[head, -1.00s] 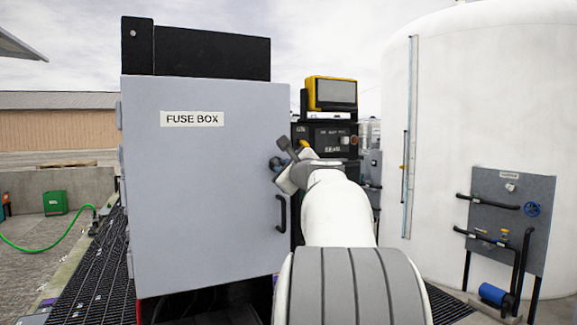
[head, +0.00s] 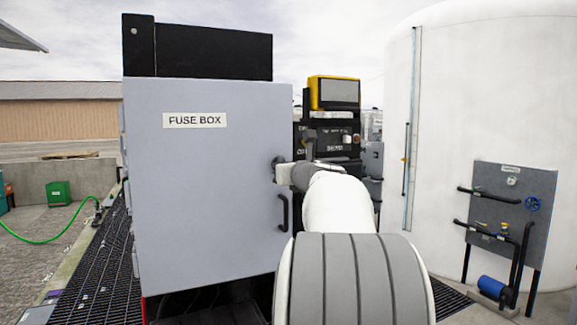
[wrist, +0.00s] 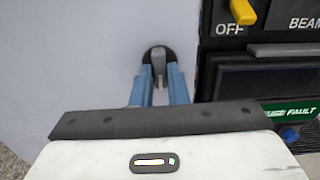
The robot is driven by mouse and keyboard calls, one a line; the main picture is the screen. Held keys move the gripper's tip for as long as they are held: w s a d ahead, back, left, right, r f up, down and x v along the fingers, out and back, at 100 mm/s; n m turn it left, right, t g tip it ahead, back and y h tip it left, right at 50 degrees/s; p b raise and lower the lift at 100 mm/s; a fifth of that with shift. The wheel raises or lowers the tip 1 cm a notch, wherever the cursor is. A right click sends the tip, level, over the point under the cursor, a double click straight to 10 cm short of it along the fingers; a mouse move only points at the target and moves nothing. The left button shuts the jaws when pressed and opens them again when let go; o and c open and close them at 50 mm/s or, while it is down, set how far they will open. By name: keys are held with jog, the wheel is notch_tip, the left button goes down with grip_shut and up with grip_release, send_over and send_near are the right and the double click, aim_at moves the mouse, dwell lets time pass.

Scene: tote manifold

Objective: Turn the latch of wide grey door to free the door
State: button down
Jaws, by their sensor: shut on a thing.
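The wide grey door (head: 205,205) of the fuse box fills the left middle of the head view, with a "FUSE BOX" label near its top. It looks closed. Its latch (wrist: 158,65) shows in the wrist view as a small grey handle on a dark round base. My gripper (wrist: 160,85) has its two blue fingers on either side of the latch handle and is shut on it. In the head view my gripper (head: 281,172) is at the door's right edge, and my wrist hides most of the latch. A black pull handle (head: 283,212) sits on the door below it.
A dark panel (head: 330,137) with a yellow-framed screen (head: 335,93) stands right of the door. In the wrist view a yellow switch (wrist: 243,12) by the word "OFF" is close to my gripper's right. A white tank (head: 470,80) stands further right.

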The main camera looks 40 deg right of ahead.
jog(key=shift+r, duration=0.4)
jog(key=c, duration=1.5)
grip_release()
jog(key=shift+s+f, duration=0.1)
jog(key=shift+s, duration=0.05)
jog(key=shift+o, duration=0.3)
jog(key=shift+f, duration=0.15)
jog(key=b+v, duration=0.2)
jog(key=v, duration=0.5)
jog(key=shift+s, duration=0.3)
jog(key=shift+a, duration=0.1)
